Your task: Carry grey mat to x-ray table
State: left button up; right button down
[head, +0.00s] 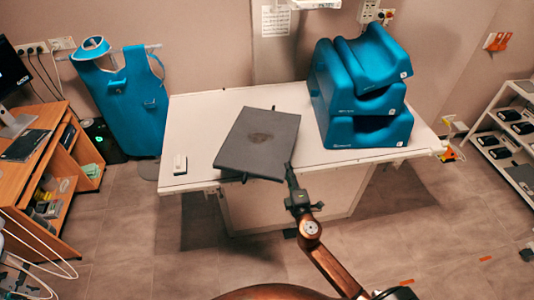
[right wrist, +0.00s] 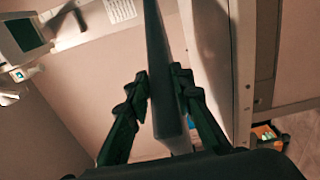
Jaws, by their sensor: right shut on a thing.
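The grey mat (head: 245,155) is a flat dark slab with a darker patch in its middle. In the head view it lies over the front middle of the white x-ray table (head: 195,120). My right gripper (head: 290,174) is at the mat's near right corner. In the right wrist view my right gripper (right wrist: 161,82) has its two fingers on either side of the mat's edge (right wrist: 160,50), shut on it. I cannot tell for sure whether the mat touches the tabletop. My left gripper is not in view.
Blue cushions (head: 360,90) are stacked on the table's right part. A small white object (head: 180,164) lies at its left front. A blue apron (head: 130,100) hangs at the left by a wooden desk (head: 60,165). A shelf (head: 510,135) stands at the right.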

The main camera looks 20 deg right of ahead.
notch_tip(320, 180, down, 10)
jog(key=w+d+b, duration=0.2)
jog(key=b, duration=0.3)
jog(key=shift+d+h, duration=0.2)
jog(key=shift+h, duration=0.1)
jog(key=c, duration=1.7)
grip_release()
jog(key=b+v, duration=0.1)
jog(key=v, duration=1.1)
jog(key=shift+r, duration=0.1)
